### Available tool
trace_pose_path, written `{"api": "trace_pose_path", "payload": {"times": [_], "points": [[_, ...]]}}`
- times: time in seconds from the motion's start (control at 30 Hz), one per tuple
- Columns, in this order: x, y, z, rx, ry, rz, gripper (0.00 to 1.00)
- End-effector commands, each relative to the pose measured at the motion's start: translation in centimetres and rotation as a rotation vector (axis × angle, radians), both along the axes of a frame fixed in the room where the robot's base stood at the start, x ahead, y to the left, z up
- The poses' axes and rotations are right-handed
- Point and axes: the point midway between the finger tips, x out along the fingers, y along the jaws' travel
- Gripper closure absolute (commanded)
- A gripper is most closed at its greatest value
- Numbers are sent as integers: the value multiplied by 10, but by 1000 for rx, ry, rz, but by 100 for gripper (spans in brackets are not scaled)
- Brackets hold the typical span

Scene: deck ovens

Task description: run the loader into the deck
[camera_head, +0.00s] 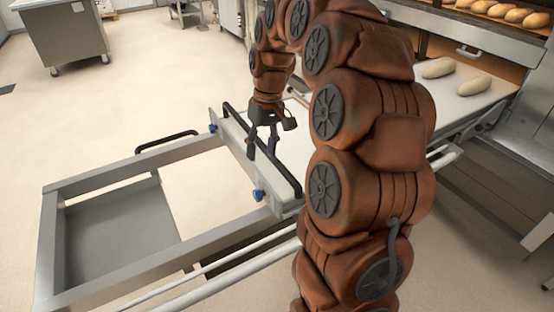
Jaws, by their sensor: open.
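The loader is a metal frame (95,183) with a white belt board (462,106) on it. The board's far right end lies at the mouth of a deck. Pale dough loaves (470,86) rest on that end. A black handle bar (235,117) runs across the board's left end, with blue knobs (259,195) beside it. My gripper (262,150) is open and points down at the handle bar, its fingers at about the bar. I cannot tell whether they touch it. My arm hides the middle of the board and part of the loader's right side.
The deck ovens stand at the right, with browned loaves (492,8) in an upper deck. A second black handle (166,141) is on the frame's far rail. A grey cabinet (64,32) stands at the back left. The floor (150,85) behind the loader is clear.

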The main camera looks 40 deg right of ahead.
Motion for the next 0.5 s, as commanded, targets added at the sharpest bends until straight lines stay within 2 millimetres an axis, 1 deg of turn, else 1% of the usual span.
{"api": "trace_pose_path", "payload": {"times": [0.03,0.1,0.23,0.33,0.4,0.5], "points": [[12,-17,-6,3,-9,-17,51],[23,-38,-11,6,-20,-36,51],[36,-68,-18,9,-37,-63,51],[42,-84,-22,8,-44,-76,51],[44,-90,-24,8,-45,-81,51],[45,-93,-25,9,-46,-84,51]]}}
